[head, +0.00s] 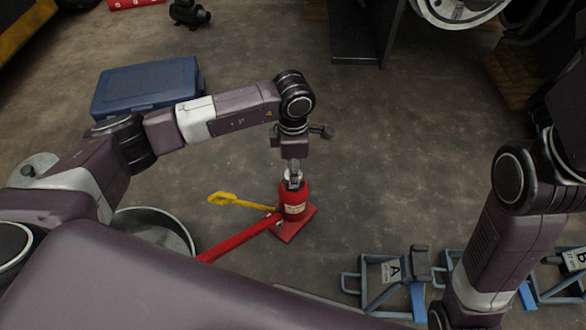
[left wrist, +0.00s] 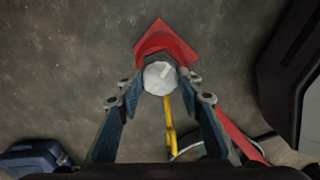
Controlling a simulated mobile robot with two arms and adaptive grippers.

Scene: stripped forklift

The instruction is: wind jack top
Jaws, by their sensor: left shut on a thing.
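A red bottle jack (head: 294,203) stands upright on its red base plate on the floor, with a pale label on its body. Its light, round top (left wrist: 158,78) shows between my left fingertips in the left wrist view. My left gripper (head: 293,176) points straight down over the jack and is shut on the jack top. A long red handle (head: 240,238) slopes from the jack's foot to the lower left. A yellow lever (head: 240,203) lies beside the jack. My right arm is at the right; its gripper is not in view.
A blue case (head: 148,85) lies behind my left arm. A round metal pan (head: 160,232) is at the lower left. Blue-grey stands marked A (head: 393,270) and B (head: 575,260) are at the lower right. The floor behind the jack is clear.

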